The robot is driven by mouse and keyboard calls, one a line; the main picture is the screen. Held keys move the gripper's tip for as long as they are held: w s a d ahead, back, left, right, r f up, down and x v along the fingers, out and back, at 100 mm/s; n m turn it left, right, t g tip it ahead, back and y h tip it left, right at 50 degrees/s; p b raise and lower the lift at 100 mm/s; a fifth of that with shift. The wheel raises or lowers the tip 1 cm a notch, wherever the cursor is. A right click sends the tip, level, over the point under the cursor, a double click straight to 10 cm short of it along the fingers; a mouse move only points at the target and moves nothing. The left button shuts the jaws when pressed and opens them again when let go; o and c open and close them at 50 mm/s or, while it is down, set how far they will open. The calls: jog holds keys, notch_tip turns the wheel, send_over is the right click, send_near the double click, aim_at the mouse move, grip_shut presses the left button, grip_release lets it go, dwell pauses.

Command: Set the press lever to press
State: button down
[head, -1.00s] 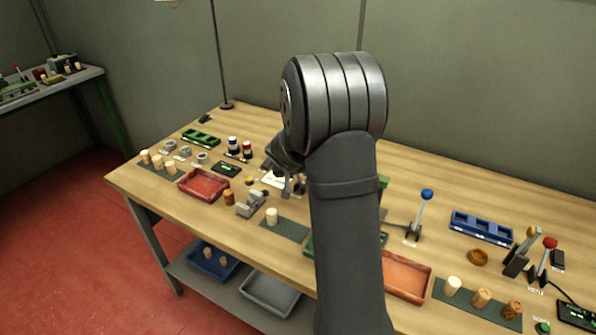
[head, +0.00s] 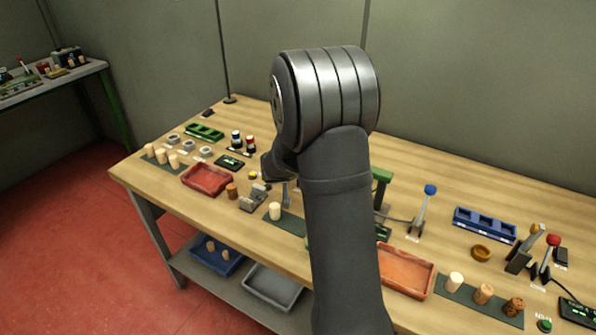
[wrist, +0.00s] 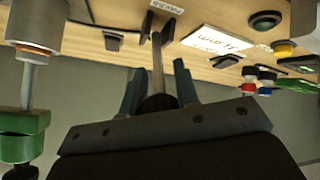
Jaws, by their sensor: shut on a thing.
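The press lever (wrist: 157,65) shows in the wrist view as a thin grey shaft with a dark round knob (wrist: 157,102). The knob sits between the two blue-grey fingers of my gripper (wrist: 158,92), which is shut on it. A small label (wrist: 166,7) lies by the lever's base, and a white printed card (wrist: 217,42) lies beside it. In the head view my arm hides most of the lever, and only a little of my gripper (head: 286,192) shows.
A metal cylinder with a rod (wrist: 38,28) and a green block (wrist: 22,130) stand close at the left in the wrist view. In the head view a red tray (head: 207,180), an orange tray (head: 405,272), a blue-knobbed lever (head: 428,205) and several corks surround my arm.

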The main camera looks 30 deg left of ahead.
jog(key=shift+s+d+f, duration=0.1)
jog(key=shift+s+f, duration=0.05)
jog(key=shift+f, duration=0.05)
jog(key=c, duration=1.5)
grip_release()
jog(key=o, duration=0.4)
jog(key=shift+c, duration=0.2)
jog(key=shift+r, duration=0.1)
jog(key=shift+r, duration=0.15)
jog(key=v, duration=1.7)
jog(key=shift+s, duration=0.15)
jog(key=x, duration=1.7)
jog(key=shift+w, duration=0.2)
